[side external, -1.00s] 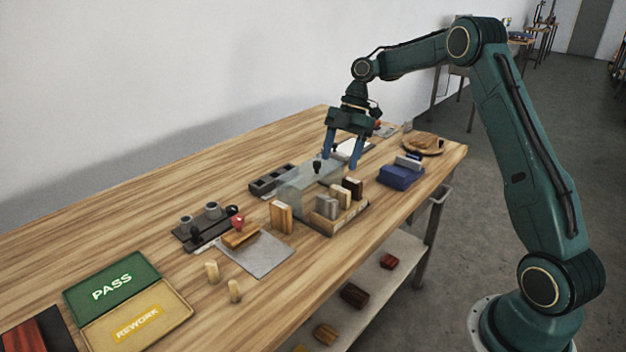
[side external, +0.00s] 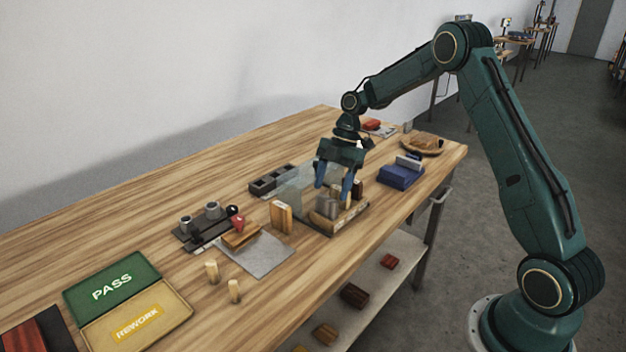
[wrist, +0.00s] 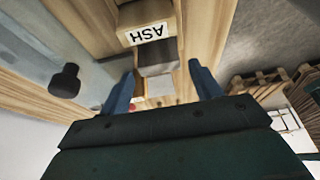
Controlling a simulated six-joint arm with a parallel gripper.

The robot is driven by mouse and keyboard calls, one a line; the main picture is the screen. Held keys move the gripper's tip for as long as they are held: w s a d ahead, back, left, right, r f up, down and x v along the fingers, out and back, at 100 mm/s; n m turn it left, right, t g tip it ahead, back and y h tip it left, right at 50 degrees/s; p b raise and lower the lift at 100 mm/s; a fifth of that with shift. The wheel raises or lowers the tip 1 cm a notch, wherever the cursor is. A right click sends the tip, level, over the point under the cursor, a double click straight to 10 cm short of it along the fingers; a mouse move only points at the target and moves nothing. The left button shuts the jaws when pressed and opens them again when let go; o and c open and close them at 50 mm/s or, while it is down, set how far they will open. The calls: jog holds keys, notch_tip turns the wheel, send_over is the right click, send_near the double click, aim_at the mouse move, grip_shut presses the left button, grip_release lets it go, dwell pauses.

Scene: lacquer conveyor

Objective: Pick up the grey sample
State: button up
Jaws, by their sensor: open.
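The grey sample (side external: 327,207) appears to stand in the wooden rack (side external: 330,231) on the bench, partly covered by my gripper. In the wrist view a grey block (wrist: 157,60) lies between the two blue fingers, with a gap on each side. My gripper (side external: 333,192) is open and points down over the rack, its fingertips low among the samples. It also shows in the wrist view (wrist: 163,72). How deep the fingers reach around the block cannot be told. A pale block labelled ASH (wrist: 150,24) stands just beyond it.
A clear panel (side external: 292,185) with a dark knob (wrist: 65,82) stands close beside the rack. A dark brown sample (side external: 357,189) is behind my fingers. A light wooden block (side external: 281,216) stands left of the rack, a blue holder (side external: 400,177) right. The bench's left back is clear.

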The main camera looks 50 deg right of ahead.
aim_at(328, 198)
jog(key=shift+x, duration=2.5)
jog(key=shift+w, duration=0.1)
jog(key=c, duration=0.8)
jog(key=shift+o, duration=0.2)
jog(key=shift+r, duration=0.15)
notch_tip(328, 198, up, 20)
